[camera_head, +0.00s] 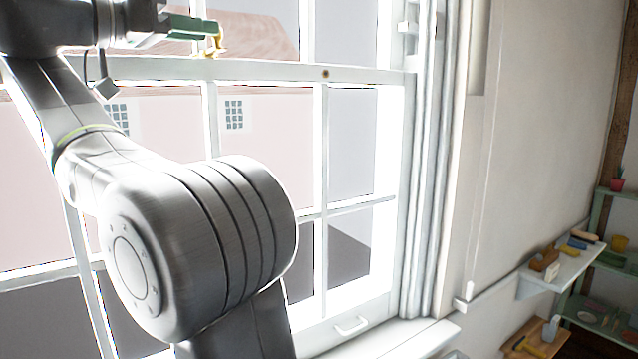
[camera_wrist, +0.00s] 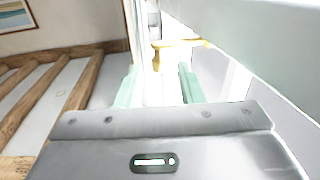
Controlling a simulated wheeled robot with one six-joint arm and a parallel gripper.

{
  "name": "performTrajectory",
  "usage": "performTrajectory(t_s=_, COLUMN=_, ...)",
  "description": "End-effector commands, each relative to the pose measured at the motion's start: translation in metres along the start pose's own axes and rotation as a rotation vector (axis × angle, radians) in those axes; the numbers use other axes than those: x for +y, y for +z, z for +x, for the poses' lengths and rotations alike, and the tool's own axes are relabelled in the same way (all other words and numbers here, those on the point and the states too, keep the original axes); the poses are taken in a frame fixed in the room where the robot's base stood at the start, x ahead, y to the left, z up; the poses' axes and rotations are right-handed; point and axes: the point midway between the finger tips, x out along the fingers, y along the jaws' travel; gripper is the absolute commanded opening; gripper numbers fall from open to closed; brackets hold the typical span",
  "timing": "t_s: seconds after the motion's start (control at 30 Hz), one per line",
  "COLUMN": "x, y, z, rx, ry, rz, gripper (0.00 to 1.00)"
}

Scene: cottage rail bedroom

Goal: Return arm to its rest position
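My gripper (camera_head: 208,29) is at the upper left of the head view, raised in front of the window, with its pale green fingers pointing right. In the wrist view the two fingers (camera_wrist: 159,75) stand apart with no object held between them. A brass-yellow window latch (camera_head: 215,44) sits on the window's middle rail, close to the fingertips. It also shows just beyond the fingertips in the wrist view (camera_wrist: 178,43). I cannot tell whether the fingers touch it. My arm is bent and covers much of the window's left side.
The white sash window (camera_head: 325,73) stands close to my arm, with a pull handle (camera_head: 351,326) on its bottom rail. A small white shelf (camera_head: 562,268) with several objects is on the right wall. Green shelving (camera_head: 600,215) stands at the far right. Wooden beams (camera_wrist: 75,90) show in the wrist view.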

Motion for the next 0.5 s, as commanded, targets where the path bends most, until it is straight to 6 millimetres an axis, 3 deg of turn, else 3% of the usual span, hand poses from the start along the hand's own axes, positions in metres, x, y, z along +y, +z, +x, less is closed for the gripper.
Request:
performTrajectory(t_s=0.2, x=0.001, y=-0.001, z=0.030, rx=-0.001, ry=0.002, rz=0.001, gripper=0.35)
performTrajectory(t_s=0.5, x=0.000, y=0.000, z=0.039, rx=0.000, ry=-0.011, rz=0.001, gripper=0.35)
